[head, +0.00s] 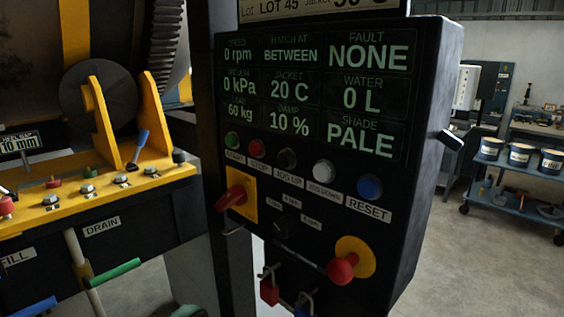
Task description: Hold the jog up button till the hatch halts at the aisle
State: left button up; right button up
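The black jog up button (287,158) sits in the button row of the dark control panel (400,215), above its "JOG UP" label. Nothing touches it. The panel's display (290,52) reads "HATCH AT BETWEEN", with speed 0 rpm and fault NONE. The white jog down button (323,172) is just to its right. A large dark drum (35,75) shows partly at the upper left; I cannot make out the hatch on it. Neither of my grippers is in view.
Green (232,140) and red (263,148) buttons lie left of jog up, and a blue reset button (369,187) right. A red emergency stop (342,268) protrudes below. A yellow valve bench (100,190) stands left; a cart (515,195) with cans stands behind right.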

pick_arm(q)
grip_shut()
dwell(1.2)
